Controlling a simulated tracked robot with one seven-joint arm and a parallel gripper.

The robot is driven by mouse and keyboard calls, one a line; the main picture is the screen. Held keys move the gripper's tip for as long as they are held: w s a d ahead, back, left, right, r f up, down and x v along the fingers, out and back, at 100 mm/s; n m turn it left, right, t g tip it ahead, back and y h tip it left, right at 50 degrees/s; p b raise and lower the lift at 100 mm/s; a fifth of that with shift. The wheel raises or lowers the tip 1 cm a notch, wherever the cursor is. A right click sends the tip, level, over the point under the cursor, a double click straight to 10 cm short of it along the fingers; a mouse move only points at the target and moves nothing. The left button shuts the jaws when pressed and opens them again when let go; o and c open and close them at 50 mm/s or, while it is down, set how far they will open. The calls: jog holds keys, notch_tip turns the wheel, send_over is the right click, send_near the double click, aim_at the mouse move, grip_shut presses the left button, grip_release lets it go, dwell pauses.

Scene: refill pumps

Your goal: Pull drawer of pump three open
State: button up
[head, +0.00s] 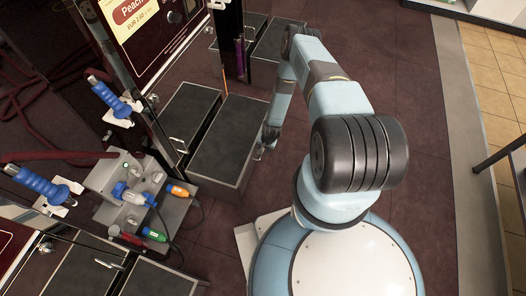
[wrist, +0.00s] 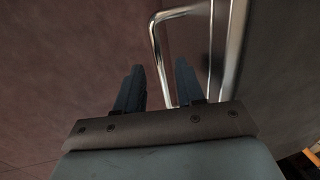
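My gripper (head: 264,149) reaches down beside the right side of a low grey-topped box (head: 226,142) in front of the pump with the Peach sign (head: 150,32). In the wrist view my two dark fingers (wrist: 160,68) are apart. A bright bent metal handle (wrist: 157,40) runs down between them, and I cannot tell whether they touch it. The handle stands beside a grey panel (wrist: 275,60). The head view does not show this handle clearly. No pump number is readable, so I cannot tell which is pump three.
A grey console (head: 131,196) with blue, orange and green connectors stands at the left. Blue nozzles (head: 44,184) and dark red hoses hang by the pumps. Another dark-topped box (head: 66,272) is at lower left. Dark floor (head: 410,120) is clear right of my arm.

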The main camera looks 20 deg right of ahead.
jog(key=shift+w+a+f, duration=0.1)
jog(key=shift+f, duration=0.7)
grip_shut()
